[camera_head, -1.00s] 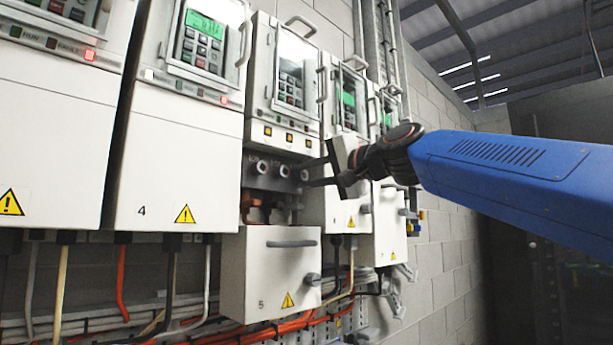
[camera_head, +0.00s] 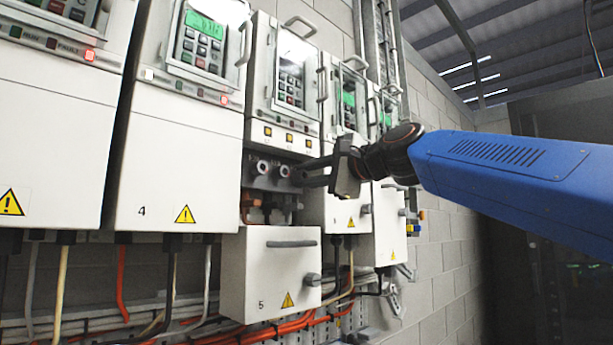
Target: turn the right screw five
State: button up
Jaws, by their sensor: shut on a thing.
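Drive cabinet 5 (camera_head: 283,85) has its lower cover (camera_head: 270,265) dropped down, showing a grey terminal block (camera_head: 270,184). Two round screws show on the block, a left screw (camera_head: 262,168) and a middle screw (camera_head: 283,171). My gripper (camera_head: 299,177) reaches in from the right, its dark fingers shut on the right screw at the block's right end. The fingertips hide that screw, so its turn angle cannot be seen.
Drive 4 (camera_head: 180,150) stands to the left with its cover closed, and more drives (camera_head: 340,200) stand close on the right, behind my gripper. Orange and black cables (camera_head: 285,325) run below. Copper-coloured parts (camera_head: 250,203) show under the block.

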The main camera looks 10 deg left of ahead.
dwell(0.4)
jog(key=o, duration=1.1)
jog(key=shift+c, duration=0.2)
jog(key=shift+d, duration=0.15)
jog(key=v, duration=1.7)
jog(key=shift+d+f, duration=0.1)
jog(key=shift+f, duration=0.05)
